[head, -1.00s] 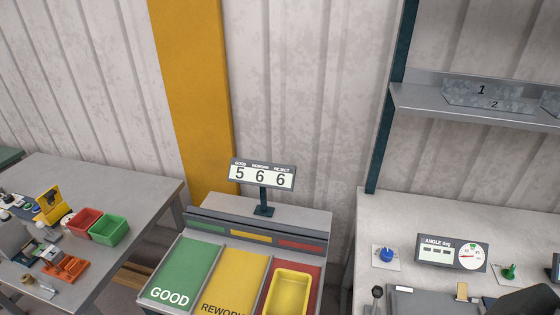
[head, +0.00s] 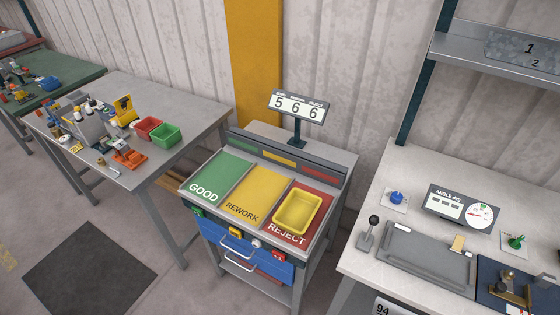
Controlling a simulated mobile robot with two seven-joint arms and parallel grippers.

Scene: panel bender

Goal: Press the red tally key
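The red tally key (head: 279,257) is a small red block on the front edge of the sorting stand, below the red REJECT field (head: 287,238). A green key (head: 197,211) and a yellow key (head: 235,232) sit along the same edge to its left, with a small pale round part (head: 256,243) between yellow and red. The tally display (head: 299,107) on a post reads 5, 6, 6. A yellow tray (head: 298,213) sits on the REJECT field. Neither of my grippers is in view.
A workbench (head: 205,115) with bins stands left, and a bench (head: 420,200) with a lever and angle gauge stands right. Open floor (head: 190,285) lies left of the stand, with a dark mat (head: 90,270).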

